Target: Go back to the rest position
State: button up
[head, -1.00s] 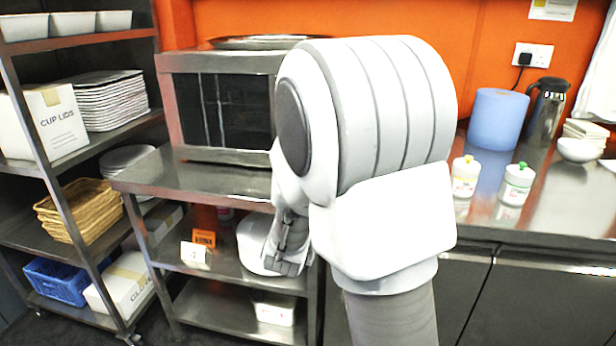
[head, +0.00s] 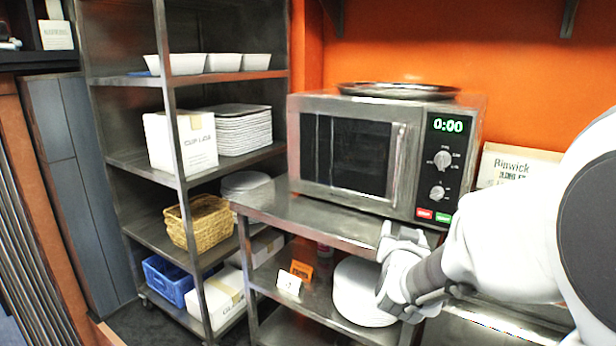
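My gripper (head: 388,240) is at the end of my white arm, which reaches in from the right edge of the head view. It is in front of the metal table (head: 275,208) that bears the microwave (head: 345,155), below the microwave's right part. I cannot make out whether its fingers are apart or together. I see nothing clearly held in it. My arm hides part of the table's right side and the counter behind it.
A steel shelf rack (head: 140,160) stands at the left with trays, a carton (head: 182,142), a basket (head: 200,222) and a blue crate (head: 168,280). White plates (head: 355,293) sit on the table's lower shelf, close to my gripper. Dark floor shows at the lower left.

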jog(key=s+a+n+g+y, duration=0.45)
jog(key=s+a+y, duration=0.2)
jog(key=s, duration=0.55)
jog(key=s+f+g+h, duration=0.15)
jog(key=s+g, duration=0.35)
jog(key=s, duration=1.1)
notch_tip(320, 180, up, 19)
jog(key=p, duration=1.9)
jog(key=shift+s+d+f+n, duration=0.15)
jog(key=shift+f+n, duration=0.05)
jog(key=shift+n, duration=0.25)
